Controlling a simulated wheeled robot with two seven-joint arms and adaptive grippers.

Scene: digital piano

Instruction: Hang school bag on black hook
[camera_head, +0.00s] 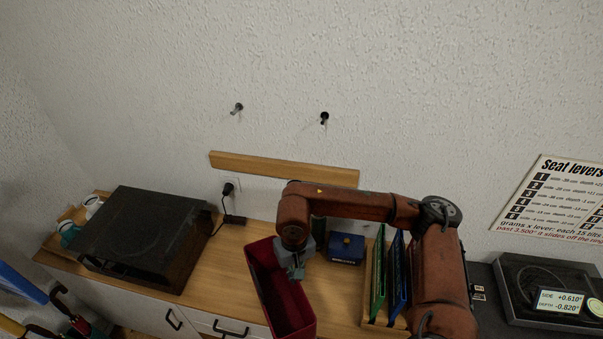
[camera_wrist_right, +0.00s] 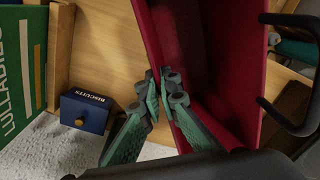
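The school bag appears to be the dark red, open-topped, box-like thing (camera_head: 280,290) at the front of the wooden top; its red wall also fills the middle of the right wrist view (camera_wrist_right: 215,45). My right gripper (camera_head: 296,270) is at the bag's upper rim. In the wrist view its green-grey fingers (camera_wrist_right: 163,88) sit on either side of the red wall and look closed on it. A black hook (camera_head: 325,118) sticks out of the wall at the right; a greyer metal hook (camera_head: 237,108) is to its left. My left gripper is not in view.
A wooden rail (camera_head: 285,168) runs below the hooks. A dark box-shaped device (camera_head: 150,235) stands left. A blue biscuits box (camera_head: 346,247) and upright books (camera_head: 379,275) stand right of the bag. A scale with a display (camera_head: 545,290) is far right. The wall around the hooks is clear.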

